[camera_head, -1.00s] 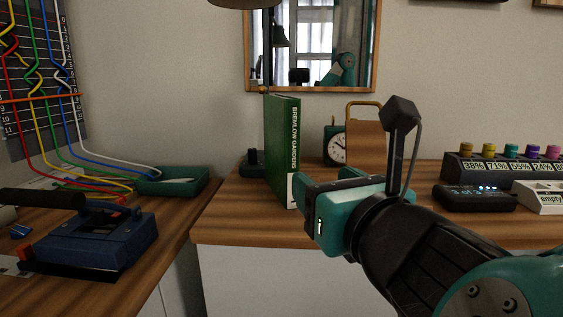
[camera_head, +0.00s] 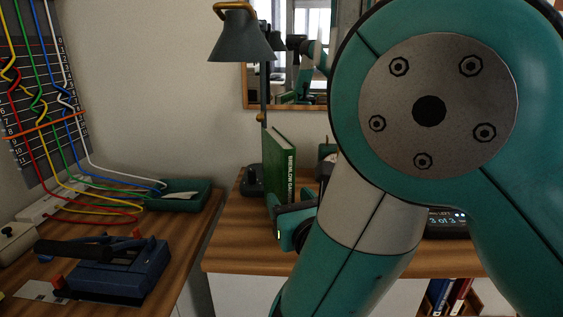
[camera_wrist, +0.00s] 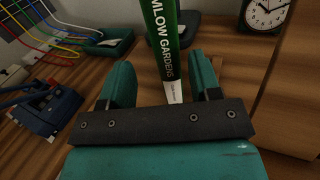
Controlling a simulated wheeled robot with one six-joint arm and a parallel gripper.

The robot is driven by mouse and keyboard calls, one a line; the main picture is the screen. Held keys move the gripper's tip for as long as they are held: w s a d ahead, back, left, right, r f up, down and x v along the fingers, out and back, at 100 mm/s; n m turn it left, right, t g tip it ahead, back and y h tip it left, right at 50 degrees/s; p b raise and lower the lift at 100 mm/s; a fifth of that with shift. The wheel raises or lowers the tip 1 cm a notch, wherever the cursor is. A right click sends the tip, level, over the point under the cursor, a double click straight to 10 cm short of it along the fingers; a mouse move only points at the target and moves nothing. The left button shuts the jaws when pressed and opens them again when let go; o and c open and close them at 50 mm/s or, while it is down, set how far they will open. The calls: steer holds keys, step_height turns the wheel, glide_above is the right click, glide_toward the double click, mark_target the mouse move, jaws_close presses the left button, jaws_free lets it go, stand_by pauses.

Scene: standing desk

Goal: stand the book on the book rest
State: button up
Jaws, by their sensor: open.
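The green book (camera_head: 281,165), with "BREMLOW GARDENS" on its spine, stands upright on the wooden desk. In the wrist view its spine (camera_wrist: 163,35) rises between the two teal fingers of my gripper (camera_wrist: 160,62). The fingers are open, with a gap on each side of the spine. In the head view my gripper (camera_head: 292,218) is low beside the book, partly hidden by my arm. A wooden panel (camera_wrist: 300,85) at the right of the wrist view may be the book rest; I cannot tell, and my arm covers that area in the head view.
A desk lamp (camera_head: 240,42) stands behind the book. A clock (camera_wrist: 264,14) is to the right of the book. A green tray (camera_head: 180,196) with cables and a blue device (camera_head: 118,270) are on the left surface. My arm hides most of the right side.

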mark_target(278, 180)
steer(key=shift+w+a, duration=0.15)
steer(key=shift+w, duration=0.35)
steer(key=p+x, duration=0.1)
steer(key=x, duration=0.1)
steer(key=d+p+x, duration=0.1)
steer(key=p+x, duration=0.1)
steer(key=shift+w+a+r, duration=0.15)
steer(key=shift+w, duration=0.2)
steer(key=shift+w+a, duration=0.25)
steer(key=shift+w, duration=0.15)
jaws_close()
